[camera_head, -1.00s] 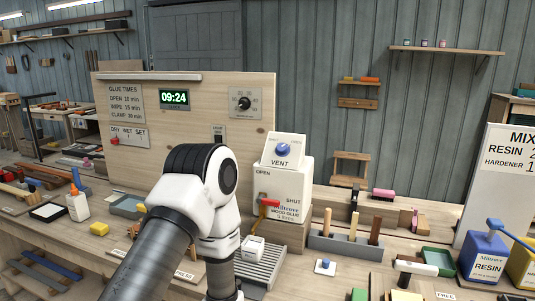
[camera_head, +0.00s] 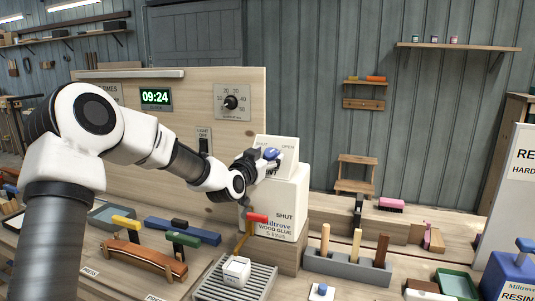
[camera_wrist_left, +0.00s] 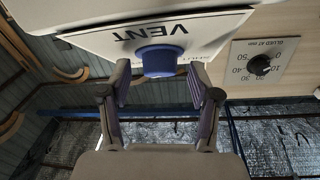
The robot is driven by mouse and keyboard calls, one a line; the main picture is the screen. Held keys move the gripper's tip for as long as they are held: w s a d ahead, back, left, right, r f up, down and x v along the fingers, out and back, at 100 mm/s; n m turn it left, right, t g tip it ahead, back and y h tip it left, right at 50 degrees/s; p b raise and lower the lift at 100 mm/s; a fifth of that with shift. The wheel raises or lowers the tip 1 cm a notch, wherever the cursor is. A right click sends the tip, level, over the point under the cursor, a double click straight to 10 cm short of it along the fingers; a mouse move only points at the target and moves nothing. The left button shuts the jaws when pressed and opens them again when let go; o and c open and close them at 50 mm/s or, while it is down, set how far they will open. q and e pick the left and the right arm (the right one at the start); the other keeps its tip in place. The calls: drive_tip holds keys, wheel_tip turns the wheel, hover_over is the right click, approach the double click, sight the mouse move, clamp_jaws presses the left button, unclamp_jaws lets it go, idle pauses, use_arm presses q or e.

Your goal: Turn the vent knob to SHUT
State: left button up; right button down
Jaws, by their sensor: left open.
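The blue vent knob (camera_head: 271,153) sits on the slanted face of the white vent box (camera_head: 287,166), on top of the white wood glue container (camera_head: 285,196). SHUT and OPEN labels show above it; its pointer direction cannot be told. My left gripper (camera_head: 263,158) is at the knob, hiding part of the VENT label. In the left wrist view, the blue knob (camera_wrist_left: 160,62) lies between the fingertips of my open left gripper (camera_wrist_left: 159,83), with gaps at both sides. No grip on it shows. My right gripper is out of view.
A red-handled tap (camera_head: 257,217) is on the container's front, above a small white box (camera_head: 236,270) on a slatted grate (camera_head: 256,283). A tool holder (camera_head: 345,266) stands to the right. A wooden panel (camera_head: 185,145) with a dial (camera_head: 231,102) stands behind my arm.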

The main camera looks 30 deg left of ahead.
use_arm(q)
drive_tip(key=c, duration=1.1)
drive_tip(key=shift+c, duration=0.2)
